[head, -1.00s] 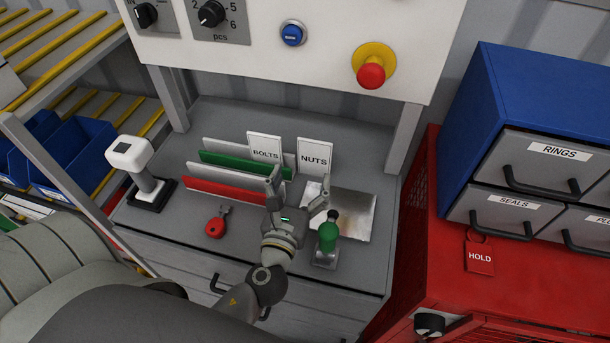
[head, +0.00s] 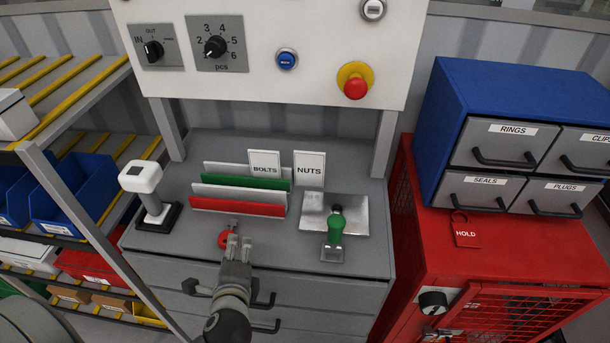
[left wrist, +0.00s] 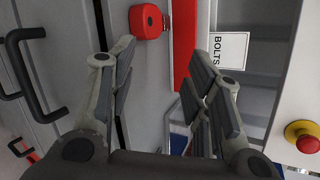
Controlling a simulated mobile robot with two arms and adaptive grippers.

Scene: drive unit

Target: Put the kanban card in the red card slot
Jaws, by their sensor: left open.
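A white BOLTS card (head: 265,163) stands upright in the rack, at the green slot (head: 245,180). A white NUTS card (head: 309,169) stands upright at the rack's right end. The red card slot (head: 238,206) is the front plate of the rack, with no card in it that I can see. My left gripper (head: 238,243) is open and empty at the front of the desk, in front of the red slot. In the left wrist view, the BOLTS card (left wrist: 229,50) and red slot (left wrist: 184,40) lie beyond the open fingers (left wrist: 165,75). My right gripper is out of view.
A red object (head: 224,238) lies beside the left gripper, partly hidden by it. A green-handled stamp (head: 334,233) stands by a metal plate (head: 350,212). A white-topped device (head: 142,185) stands on the left. A red HOLD tag (head: 466,233) lies on the red cabinet.

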